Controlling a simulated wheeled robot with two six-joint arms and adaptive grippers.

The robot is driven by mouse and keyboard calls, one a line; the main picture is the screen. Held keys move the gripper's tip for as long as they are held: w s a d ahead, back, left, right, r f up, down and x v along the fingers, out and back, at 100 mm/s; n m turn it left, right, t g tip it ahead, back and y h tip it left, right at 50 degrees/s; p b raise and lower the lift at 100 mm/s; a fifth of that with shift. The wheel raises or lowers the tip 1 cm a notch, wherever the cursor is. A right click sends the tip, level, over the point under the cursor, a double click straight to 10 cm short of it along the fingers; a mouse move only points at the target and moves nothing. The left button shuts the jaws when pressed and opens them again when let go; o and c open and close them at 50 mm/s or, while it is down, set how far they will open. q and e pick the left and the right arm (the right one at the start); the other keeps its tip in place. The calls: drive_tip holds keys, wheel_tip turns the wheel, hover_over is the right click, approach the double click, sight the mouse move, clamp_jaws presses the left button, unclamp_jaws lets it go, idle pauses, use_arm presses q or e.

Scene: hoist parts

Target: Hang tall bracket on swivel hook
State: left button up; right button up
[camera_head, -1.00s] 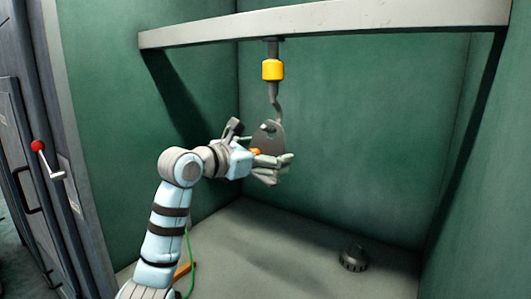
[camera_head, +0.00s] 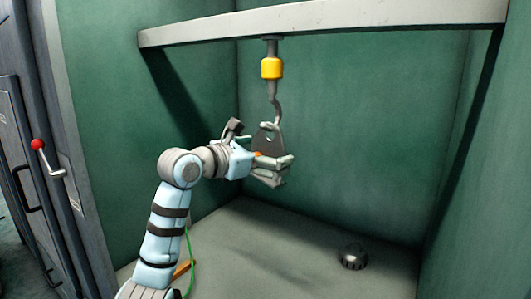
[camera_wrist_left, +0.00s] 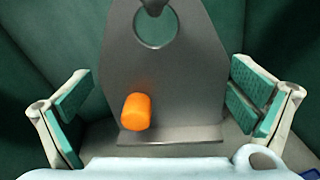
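The tall bracket (camera_head: 267,144) is a dark grey plate with a round hole near its top and a foot at its lower end. The swivel hook (camera_head: 275,104) hangs below a yellow block, and its lower end meets the bracket's top. In the left wrist view the bracket (camera_wrist_left: 170,85) stands upright, with a dark hook end (camera_wrist_left: 153,6) at the upper edge of its hole. An orange peg (camera_wrist_left: 136,111) sticks out of the plate. My left gripper (camera_wrist_left: 165,108) is open around the bracket, with gaps on both sides. My right gripper is out of view.
A pale beam (camera_head: 330,18) crosses above and carries the hook. A dark round part (camera_head: 352,257) sits on the grey floor (camera_head: 285,245) at the right. Green walls close the bay. A red-knobbed lever (camera_head: 40,147) is at the far left.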

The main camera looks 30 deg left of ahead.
use_arm(q)
drive_tip(key=shift+f, duration=0.1)
drive_tip(key=shift+s+a, duration=0.1)
drive_tip(key=shift+a, duration=0.05)
drive_tip(key=v, duration=1.1)
drive_tip(key=shift+s, duration=0.4)
